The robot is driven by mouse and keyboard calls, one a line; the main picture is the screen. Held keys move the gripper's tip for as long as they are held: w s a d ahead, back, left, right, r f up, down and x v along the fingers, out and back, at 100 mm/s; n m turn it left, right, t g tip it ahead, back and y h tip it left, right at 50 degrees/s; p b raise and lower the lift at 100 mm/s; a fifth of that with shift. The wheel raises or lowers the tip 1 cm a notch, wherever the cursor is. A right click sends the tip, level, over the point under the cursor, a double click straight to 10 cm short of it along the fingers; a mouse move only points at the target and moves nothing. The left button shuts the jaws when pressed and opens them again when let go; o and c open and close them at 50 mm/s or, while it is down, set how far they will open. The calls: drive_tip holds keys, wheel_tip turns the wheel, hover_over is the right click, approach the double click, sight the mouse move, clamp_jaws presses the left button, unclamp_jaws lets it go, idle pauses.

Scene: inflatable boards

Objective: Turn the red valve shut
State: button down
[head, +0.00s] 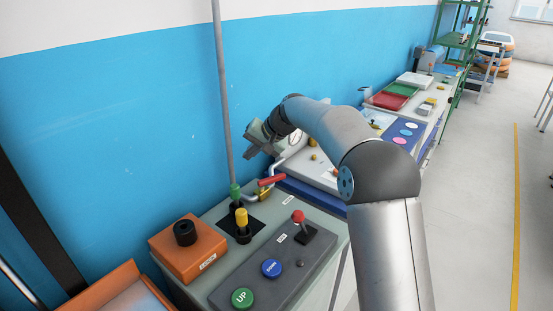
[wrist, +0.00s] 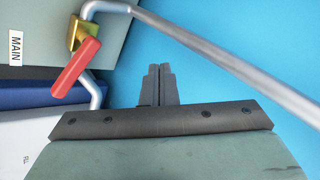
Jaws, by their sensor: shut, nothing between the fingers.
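The red valve handle (head: 271,180) sits on a brass valve body (head: 265,194) in a bent grey pipe, low in front of the blue wall. The wrist view shows the red handle (wrist: 76,67) left of my fingers, slanted, with the brass body (wrist: 82,34) at its upper end. My gripper (head: 249,154) is above and slightly left of the handle, near the wall in the head view. Its fingers are together and empty in the wrist view (wrist: 159,70). They are apart from the handle and from the pipe.
A grey pipe (head: 221,90) rises along the wall, left of my gripper. A red-knobbed lever (head: 298,217), a yellow-topped lever (head: 242,220), a green UP button (head: 242,298), a blue button (head: 271,268) and an orange box (head: 188,250) are on the bench in front.

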sight(272, 182)
drive_tip(key=w+d+r+n+h+p, duration=0.1)
drive_tip(key=w+d+n+h+p, duration=0.1)
drive_tip(key=w+d+n+h, duration=0.4)
drive_tip(key=s+p+x, duration=0.1)
drive_tip(key=p+x, duration=0.1)
drive_tip(key=x, duration=0.8)
drive_tip(key=shift+s+d+r+n+p, duration=0.1)
drive_tip(key=shift+s+d+n+p, duration=0.15)
drive_tip(key=shift+s+d, duration=0.45)
drive_tip(key=shift+s+d+r+n+p, duration=0.15)
drive_tip(key=shift+s+d+p, duration=0.1)
drive_tip(key=shift+s+d, duration=0.4)
drive_tip(key=shift+s+a+f, duration=0.1)
drive_tip(key=shift+a+f, duration=0.05)
